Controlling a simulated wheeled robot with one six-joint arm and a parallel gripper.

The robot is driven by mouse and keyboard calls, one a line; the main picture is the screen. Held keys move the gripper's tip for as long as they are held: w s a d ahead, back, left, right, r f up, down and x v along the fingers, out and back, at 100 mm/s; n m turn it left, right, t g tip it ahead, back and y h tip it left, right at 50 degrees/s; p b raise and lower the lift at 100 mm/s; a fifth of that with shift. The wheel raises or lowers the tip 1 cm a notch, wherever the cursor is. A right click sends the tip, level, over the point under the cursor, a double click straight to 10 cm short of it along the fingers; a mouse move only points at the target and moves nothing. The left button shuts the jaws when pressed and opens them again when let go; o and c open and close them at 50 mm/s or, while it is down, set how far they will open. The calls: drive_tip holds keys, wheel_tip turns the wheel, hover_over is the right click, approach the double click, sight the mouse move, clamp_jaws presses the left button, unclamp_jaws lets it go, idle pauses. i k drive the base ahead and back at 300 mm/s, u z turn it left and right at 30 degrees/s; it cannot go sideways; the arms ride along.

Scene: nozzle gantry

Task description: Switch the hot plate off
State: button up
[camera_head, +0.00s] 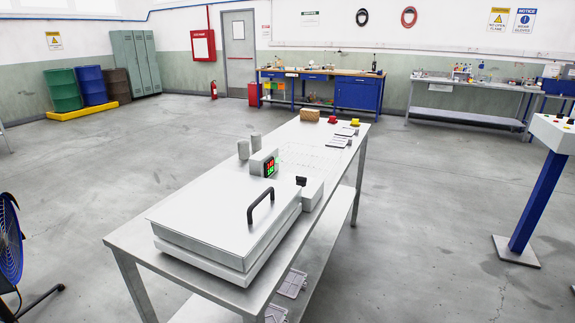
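The hot plate (215,225) appears to be the flat, pale, two-layer slab at the near end of a long metal table (126,242). A black arched handle (260,206) stands on its top. Behind it is a small grey box with a lit display (269,166), showing red digits above green ones, too small to read surely. To the right of the slab is a pale box (311,192) with a small black part, perhaps a switch (301,181), on top. I cannot tell the switch's position. My gripper is not in view.
A brown block (310,115), yellow-and-red items (355,123) and small flat pieces lie at the table's far end. A blue fan (10,240) is at left, a blue-post pedestal (536,202) at right. Floor around the table is largely clear.

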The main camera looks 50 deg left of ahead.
sight(301, 181)
drive_tip(key=u, duration=0.9)
drive_tip(key=i, duration=1.35)
drive_tip(key=u, duration=1.05)
